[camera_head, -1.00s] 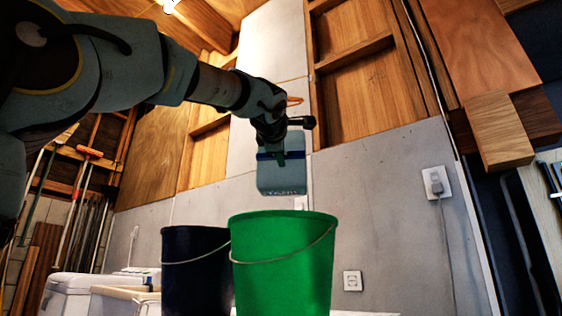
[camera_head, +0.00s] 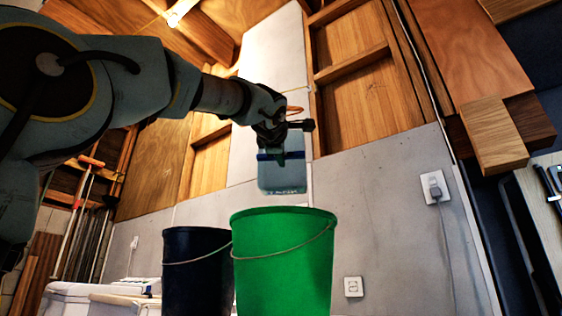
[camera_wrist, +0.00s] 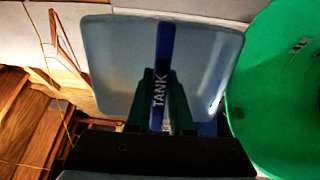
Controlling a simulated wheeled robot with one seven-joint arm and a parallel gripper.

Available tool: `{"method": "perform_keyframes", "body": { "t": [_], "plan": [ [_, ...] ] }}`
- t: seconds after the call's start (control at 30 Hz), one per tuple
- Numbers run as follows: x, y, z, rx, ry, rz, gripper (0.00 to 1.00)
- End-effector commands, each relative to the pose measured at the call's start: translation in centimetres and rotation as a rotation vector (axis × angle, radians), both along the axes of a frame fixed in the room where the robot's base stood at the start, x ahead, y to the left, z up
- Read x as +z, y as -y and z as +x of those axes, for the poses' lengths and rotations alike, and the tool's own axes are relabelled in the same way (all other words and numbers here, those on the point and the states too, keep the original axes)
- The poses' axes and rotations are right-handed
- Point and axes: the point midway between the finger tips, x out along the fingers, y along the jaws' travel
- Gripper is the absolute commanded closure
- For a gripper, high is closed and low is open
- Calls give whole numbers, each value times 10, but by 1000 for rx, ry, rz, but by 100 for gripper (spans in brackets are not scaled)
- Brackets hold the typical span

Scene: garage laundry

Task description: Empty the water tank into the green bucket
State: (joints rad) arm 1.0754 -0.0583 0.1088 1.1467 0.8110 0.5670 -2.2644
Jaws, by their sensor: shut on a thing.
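The water tank (camera_head: 283,177) is a translucent pale blue container with a dark blue band. My gripper (camera_head: 279,152) is shut on it and holds it in the air above the green bucket's rim. In the wrist view my gripper (camera_wrist: 162,108) grips the blue band marked "TANK" across the tank (camera_wrist: 115,65). The green bucket (camera_head: 283,262) stands upright below, with a thin wire handle. In the wrist view the green bucket (camera_wrist: 275,95) is at the right, beside the tank. The inside of the bucket is hidden in the head view.
A dark blue bucket (camera_head: 196,275) stands just left of the green one. White appliances (camera_head: 85,298) are at the lower left. A grey wall with outlets (camera_head: 353,287) is behind. Wooden boards (camera_head: 495,135) jut out at the upper right.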

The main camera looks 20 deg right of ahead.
Motion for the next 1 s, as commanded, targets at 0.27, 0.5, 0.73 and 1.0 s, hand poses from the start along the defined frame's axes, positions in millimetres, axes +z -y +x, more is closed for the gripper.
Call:
{"method": "perform_keyframes", "body": {
  "t": [0.27,0.5,0.73,1.0],
  "plan": [
    [-2,-2,-2,0,23,-14,100],
    [-1,-3,-3,1,37,-24,100],
    [0,-3,-4,1,41,-26,100],
    [0,-3,-4,1,41,-26,100]
  ]
}}
